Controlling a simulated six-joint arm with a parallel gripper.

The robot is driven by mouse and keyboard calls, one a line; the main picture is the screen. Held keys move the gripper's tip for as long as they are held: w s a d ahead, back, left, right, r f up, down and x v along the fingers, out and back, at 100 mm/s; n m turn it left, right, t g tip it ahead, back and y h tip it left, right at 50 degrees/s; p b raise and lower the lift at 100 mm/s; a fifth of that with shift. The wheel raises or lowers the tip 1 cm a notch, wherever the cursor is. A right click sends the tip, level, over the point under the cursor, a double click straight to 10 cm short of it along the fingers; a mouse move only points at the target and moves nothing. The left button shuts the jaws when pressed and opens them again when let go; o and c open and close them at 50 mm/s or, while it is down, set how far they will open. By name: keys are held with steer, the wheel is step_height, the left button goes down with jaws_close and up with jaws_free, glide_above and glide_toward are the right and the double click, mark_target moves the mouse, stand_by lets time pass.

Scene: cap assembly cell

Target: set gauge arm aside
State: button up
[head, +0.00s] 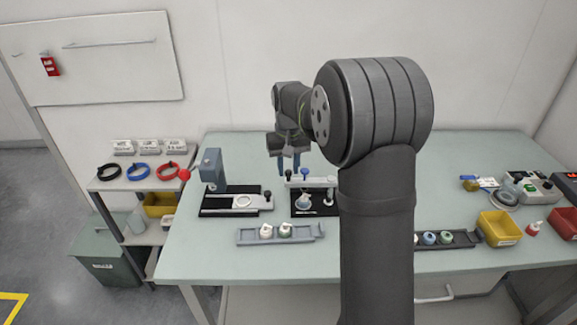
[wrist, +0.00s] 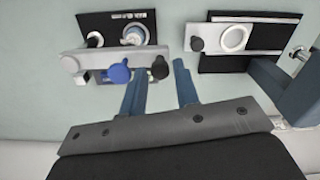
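The gauge arm (head: 318,183) is a pale grey bar lying across the black-based fixture (head: 300,213). It has a blue knob (head: 305,171) and a black knob at its left end. In the wrist view the gauge arm (wrist: 92,58) shows the blue knob (wrist: 118,74) and the black knob (wrist: 160,68). My gripper (head: 289,168) is open above the black-knob end. In the wrist view my gripper (wrist: 159,68) has its two fingers apart, with the black knob appearing between their tips. Whether the fingertips are level with the knob cannot be told.
A blue-grey press column (head: 212,168) with a red ball stands left, beside a black base with a pale plate (head: 248,202). A grey tray (head: 244,238) with white caps is in front. A yellow bin (head: 500,230) stands right. Table at front left is clear.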

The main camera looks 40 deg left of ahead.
jaws_close()
steer(key=shift+s, duration=0.1)
steer(key=d+n, duration=1.7)
steer(key=n, duration=0.1)
steer(key=shift+w+d, duration=0.2)
steer(key=shift+d, duration=0.1)
stand_by(0.6)
